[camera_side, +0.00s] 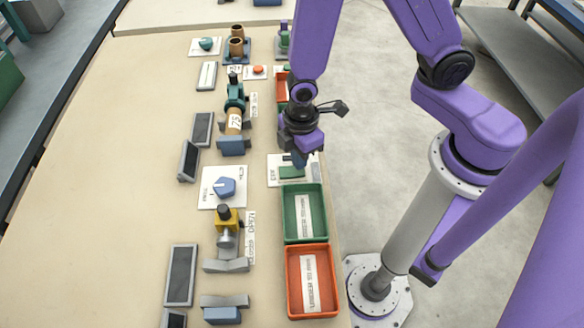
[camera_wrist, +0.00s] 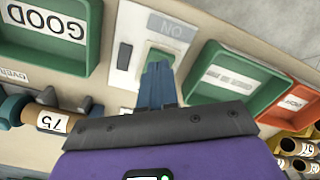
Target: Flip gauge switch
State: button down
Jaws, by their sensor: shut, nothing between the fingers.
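The switch (camera_side: 292,172) is a green rocker on a white plate by the right edge of the table. In the wrist view the green and white switch (camera_wrist: 160,57) sits just beyond my fingertips, beside faint lettering that looks like "NO". My gripper (camera_side: 298,160) is pointed down over the plate, with its blue fingers closed together and empty. The shut fingers also show in the wrist view (camera_wrist: 158,75), overlapping the near edge of the switch. I cannot tell whether they touch it. The fingers hide part of the switch.
A green tray (camera_side: 290,238) and an orange tray (camera_side: 290,290) stand in front of the switch. Behind my gripper is another orange tray (camera_side: 281,88). A teal clamp (camera_side: 235,90), a blue pentagon knob (camera_side: 225,187) and a yellow clamp (camera_side: 228,220) stand to the left. The table's left side is clear.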

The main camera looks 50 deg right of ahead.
jog(key=shift+f, duration=0.8)
dwell(0.4)
jog(key=shift+r, duration=3.5)
jog(key=s+d+r+m, duration=0.2)
jog(key=s+d+r, duration=0.8)
jog(key=s+r, duration=0.3)
jog(key=shift+s+r, duration=0.15)
